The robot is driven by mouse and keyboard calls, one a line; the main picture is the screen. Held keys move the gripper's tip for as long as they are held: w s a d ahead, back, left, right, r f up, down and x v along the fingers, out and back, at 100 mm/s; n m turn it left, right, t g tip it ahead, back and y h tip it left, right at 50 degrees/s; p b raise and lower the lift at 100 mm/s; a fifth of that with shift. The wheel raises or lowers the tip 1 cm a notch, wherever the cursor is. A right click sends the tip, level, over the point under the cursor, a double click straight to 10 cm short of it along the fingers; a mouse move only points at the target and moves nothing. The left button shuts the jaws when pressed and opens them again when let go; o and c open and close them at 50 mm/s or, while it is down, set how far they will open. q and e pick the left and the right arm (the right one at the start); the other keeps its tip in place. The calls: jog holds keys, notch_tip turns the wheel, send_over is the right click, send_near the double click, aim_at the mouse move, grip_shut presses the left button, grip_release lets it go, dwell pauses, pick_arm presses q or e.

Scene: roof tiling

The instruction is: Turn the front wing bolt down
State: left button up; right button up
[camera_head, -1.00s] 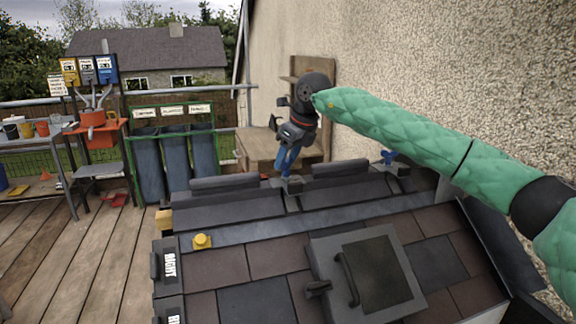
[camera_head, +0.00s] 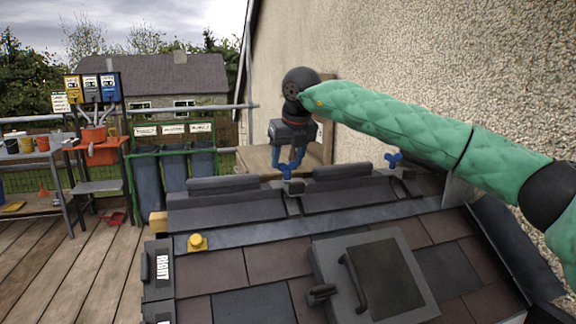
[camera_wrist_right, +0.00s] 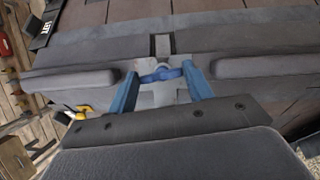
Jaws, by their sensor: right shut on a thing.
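A blue wing bolt (camera_head: 287,172) stands on a grey clamp at the joint between two dark ridge pieces. In the right wrist view this wing bolt (camera_wrist_right: 162,75) lies crosswise between the blue fingers. My right gripper (camera_head: 288,160) comes down on it from above with its fingers on either side, and it is shut on the bolt. It also fills the lower part of the right wrist view (camera_wrist_right: 162,88). A second blue wing bolt (camera_head: 394,159) stands free on the ridge farther right. My left gripper is not in view.
A roof hatch (camera_head: 328,262) with a handle and a yellow knob-like piece (camera_head: 197,242) sit on the tiled slope. The rough house wall (camera_head: 450,80) rises close behind my right arm. A green rack (camera_head: 160,152) and orange hopper (camera_head: 100,148) stand left.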

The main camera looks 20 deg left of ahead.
jog(key=m+b, duration=0.2)
jog(key=shift+m+t+h+b, duration=0.3)
jog(key=shift+b, duration=0.1)
jog(key=shift+a+r+m+h+b, duration=0.1)
jog(key=shift+m+h+b, duration=0.3)
jog(key=shift+m+b, duration=0.55)
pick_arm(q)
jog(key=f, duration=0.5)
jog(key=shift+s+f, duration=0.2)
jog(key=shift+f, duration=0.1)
pick_arm(e)
jog(key=shift+m, duration=0.25)
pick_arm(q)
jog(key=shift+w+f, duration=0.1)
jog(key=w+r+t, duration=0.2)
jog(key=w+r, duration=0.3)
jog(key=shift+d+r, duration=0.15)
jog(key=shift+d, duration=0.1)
pick_arm(e)
jog(key=shift+m+t+h, duration=0.3)
jog(key=shift+m, duration=0.2)
jog(key=o, duration=1)
jog(key=shift+s+r, duration=0.1)
jog(key=shift+s, duration=0.05)
pick_arm(q)
jog(key=shift+b, duration=0.3)
